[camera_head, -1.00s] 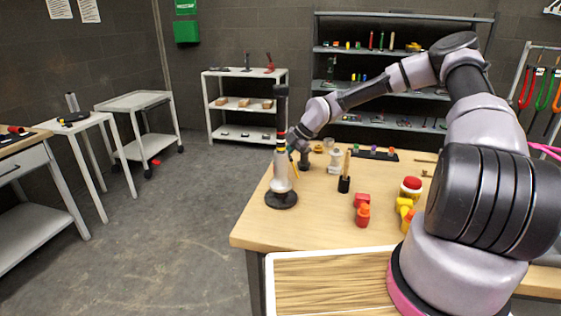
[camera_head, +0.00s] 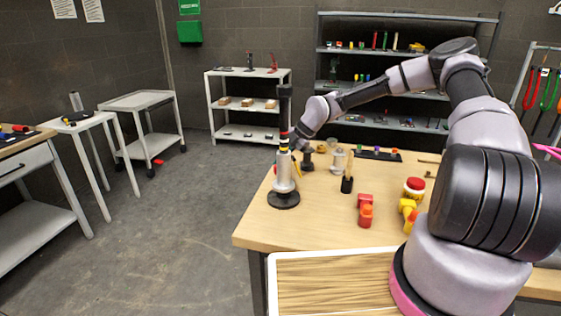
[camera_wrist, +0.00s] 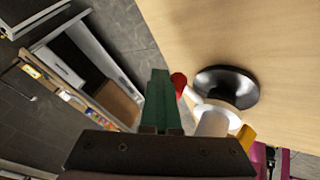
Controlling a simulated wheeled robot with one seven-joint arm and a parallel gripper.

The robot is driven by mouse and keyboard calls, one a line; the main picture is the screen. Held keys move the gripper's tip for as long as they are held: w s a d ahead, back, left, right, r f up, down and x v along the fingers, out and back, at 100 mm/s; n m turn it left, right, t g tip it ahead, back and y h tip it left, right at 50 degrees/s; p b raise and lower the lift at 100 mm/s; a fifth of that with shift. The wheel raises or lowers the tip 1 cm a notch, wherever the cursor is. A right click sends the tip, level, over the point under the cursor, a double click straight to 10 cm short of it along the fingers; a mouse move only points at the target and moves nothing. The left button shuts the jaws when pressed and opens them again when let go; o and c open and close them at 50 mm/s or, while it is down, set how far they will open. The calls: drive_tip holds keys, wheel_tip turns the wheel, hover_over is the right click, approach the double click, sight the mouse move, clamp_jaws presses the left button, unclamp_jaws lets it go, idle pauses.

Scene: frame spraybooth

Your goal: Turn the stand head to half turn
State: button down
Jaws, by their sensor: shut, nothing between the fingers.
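The stand (camera_head: 284,175) is upright near the left edge of the wooden table. It has a round black base, a pale metal post, and a tall black upper part with red and yellow bands. In the wrist view its black base (camera_wrist: 228,86) shows beside the pale post, with a red knob (camera_wrist: 178,81) and a yellow piece (camera_wrist: 246,136) near it. My gripper (camera_wrist: 160,78) is shut and empty, its green fingers close beside the red knob; contact cannot be told. In the head view the stand partly hides my gripper. The head's angle cannot be read.
A black holder with a wooden handle (camera_head: 347,180), red (camera_head: 365,210) and yellow (camera_head: 409,209) items, and a dark tray (camera_head: 378,154) are on the table (camera_head: 310,228). A white shelf (camera_head: 247,107) stands behind.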

drive_tip(key=shift+s+a+n+g, duration=0.3)
drive_tip(key=shift+a+n+g, duration=0.3)
drive_tip(key=shift+a+n, duration=0.3)
idle(1.0)
drive_tip(key=shift+s+a+f+n+g+h, duration=0.1)
drive_tip(key=shift+s+a+n+g+h, duration=0.1)
drive_tip(key=shift+a+n+g, duration=0.3)
drive_tip(key=shift+s+a+n+g+h, duration=0.1)
drive_tip(key=shift+s+a+n+g, duration=0.15)
drive_tip(key=shift+a+n, duration=0.45)
idle(1.3)
drive_tip(key=shift+s+a+n+g+h, duration=0.25)
drive_tip(key=shift+a+n+g, duration=0.2)
drive_tip(key=shift+n, duration=0.25)
drive_tip(key=shift+s+a+n+g+h, duration=0.15)
drive_tip(key=shift+s+a+n+g, duration=0.25)
drive_tip(key=shift+n, duration=0.3)
idle(0.7)
drive_tip(key=shift+s+a+n+g+h, duration=0.45)
drive_tip(key=shift+a+n, duration=0.2)
drive_tip(key=shift+n, duration=0.25)
idle(0.6)
